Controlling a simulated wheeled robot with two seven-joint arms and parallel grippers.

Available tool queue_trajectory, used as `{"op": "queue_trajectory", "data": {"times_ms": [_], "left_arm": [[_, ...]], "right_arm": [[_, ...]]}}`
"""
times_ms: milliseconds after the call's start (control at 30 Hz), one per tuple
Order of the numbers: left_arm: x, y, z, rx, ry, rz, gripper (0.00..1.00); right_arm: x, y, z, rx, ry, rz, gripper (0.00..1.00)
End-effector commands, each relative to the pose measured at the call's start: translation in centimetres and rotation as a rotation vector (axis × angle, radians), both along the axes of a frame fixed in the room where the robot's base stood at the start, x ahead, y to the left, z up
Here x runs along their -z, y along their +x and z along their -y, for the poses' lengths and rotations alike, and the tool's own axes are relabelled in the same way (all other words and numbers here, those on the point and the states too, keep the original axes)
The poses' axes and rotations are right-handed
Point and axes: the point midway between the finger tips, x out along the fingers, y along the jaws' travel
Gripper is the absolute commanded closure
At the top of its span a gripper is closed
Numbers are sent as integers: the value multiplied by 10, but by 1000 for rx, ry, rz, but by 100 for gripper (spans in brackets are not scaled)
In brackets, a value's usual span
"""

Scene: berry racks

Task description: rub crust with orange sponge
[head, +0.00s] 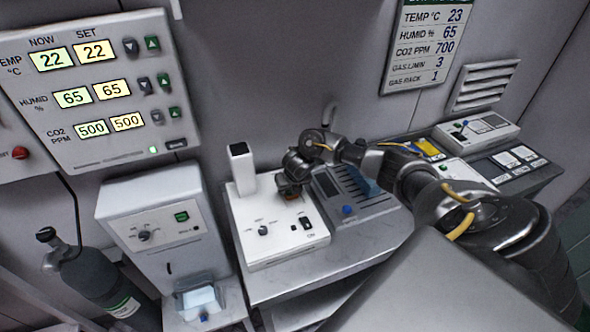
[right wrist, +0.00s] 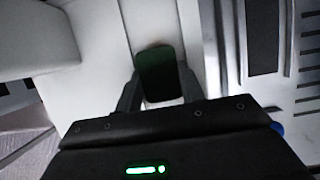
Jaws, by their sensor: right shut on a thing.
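My right gripper (head: 289,188) reaches in from the right over the white bench machine and is shut on the sponge. In the right wrist view the sponge (right wrist: 160,74) shows as a dark green pad between the two fingers, close over a pale surface. Its orange part is hard to make out; only a small brownish-orange patch shows under the gripper in the head view. I cannot tell whether the sponge touches the machine top (head: 250,213). I see no crust clearly; gripper and sponge cover that spot. My left gripper is not in view.
A white post (head: 241,166) rises at the machine's back left. A grey slotted unit (head: 350,197) with a blue knob stands close on the right. A white cabinet (head: 158,230) is on the left, with a gas cylinder (head: 95,285) beside it. The bench front (head: 290,275) is clear.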

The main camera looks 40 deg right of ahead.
Motion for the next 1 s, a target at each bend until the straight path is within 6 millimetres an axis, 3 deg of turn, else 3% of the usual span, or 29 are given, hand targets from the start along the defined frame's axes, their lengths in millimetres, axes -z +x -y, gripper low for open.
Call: {"op": "queue_trajectory", "data": {"times_ms": [167, 233, 800, 1000], "left_arm": [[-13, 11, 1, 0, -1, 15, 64], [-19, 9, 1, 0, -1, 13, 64], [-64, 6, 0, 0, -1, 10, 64], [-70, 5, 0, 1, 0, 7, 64]], "right_arm": [[-6, -4, -3, 0, 0, -2, 80], [-22, -3, -2, 0, -2, 3, 80], [-72, -6, 2, 9, -1, -1, 80], [-79, -7, 3, 10, -1, 0, 80]]}}
